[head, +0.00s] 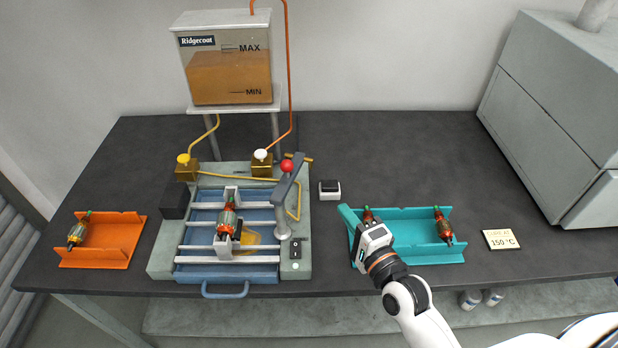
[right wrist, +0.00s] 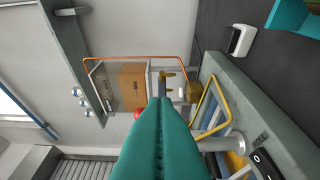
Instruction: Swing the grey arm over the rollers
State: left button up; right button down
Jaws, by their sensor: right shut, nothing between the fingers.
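The grey arm (head: 289,180) sits on a light post at the right side of the winding station, with a red ball knob (head: 287,166) on it. It slants from front left to back right, beside the rollers. A red-and-copper armature (head: 227,216) rests on the rollers in the middle of the blue tray (head: 190,271). My right gripper (head: 344,209), with teal fingers, is shut and empty, right of the grey arm and apart from it. In the right wrist view its fingers (right wrist: 165,102) partly cover the station; the red knob (right wrist: 138,114) peeks out beside them. My left gripper is out of view.
A teal tray (head: 447,257) with two armatures lies under and beside my right gripper. A small black-and-white box (head: 329,190) stands behind it. An orange tray (head: 110,255) is at left. The varnish tank (head: 229,62) stands above the station, with tubes running down.

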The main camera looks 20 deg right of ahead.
jog(key=shift+w, duration=0.1)
jog(key=p, duration=0.3)
send_near(299, 168)
jog(key=w+d, duration=0.2)
jog(key=w, duration=0.2)
jog(key=shift+w+a+p, duration=0.65)
jog(key=shift+a, duration=0.25)
jog(key=shift+w+a, duration=0.25)
jog(key=shift+a, duration=0.25)
jog(key=shift+f, duration=0.1)
